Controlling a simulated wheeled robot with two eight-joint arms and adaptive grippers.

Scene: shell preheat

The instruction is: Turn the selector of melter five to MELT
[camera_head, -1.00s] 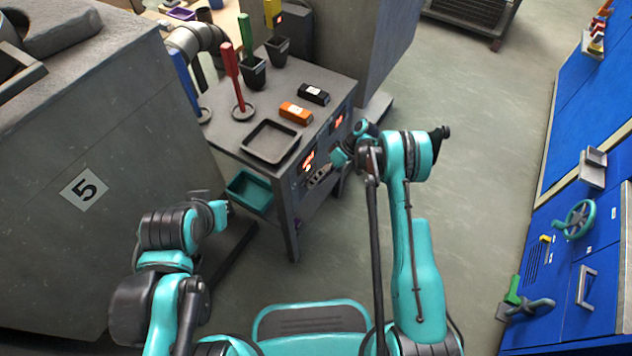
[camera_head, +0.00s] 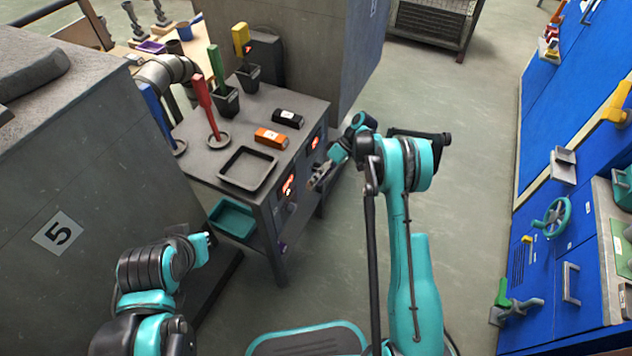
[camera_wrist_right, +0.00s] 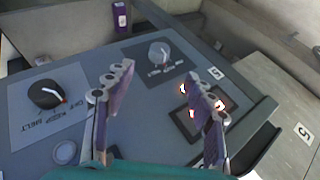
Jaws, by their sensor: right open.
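The dark control panel (camera_wrist_right: 130,105) fills the right wrist view. A black selector knob (camera_wrist_right: 46,94) sits at its left, with OFF, KEEP and MELT lettered around it; its pale and red pointer seems toward the OFF end. A grey knob (camera_wrist_right: 160,53) sits farther back. A label 5 (camera_wrist_right: 215,70) and a display with glowing red marks (camera_wrist_right: 187,122) are at the right. My right gripper (camera_wrist_right: 161,80) is open and empty over the panel, its fingers right of the black knob. In the head view, it (camera_head: 320,180) is beside the table front. My left gripper (camera_head: 203,243) is at lower left, its jaws unclear.
The table (camera_head: 205,160) carries a black tray (camera_head: 247,168), an orange block (camera_head: 271,138), a black block (camera_head: 288,118) and upright colored handles. A teal bin (camera_head: 232,217) is below. A grey block marked 5 (camera_head: 70,205) stands left, blue cabinets (camera_head: 540,200) right. The floor between is clear.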

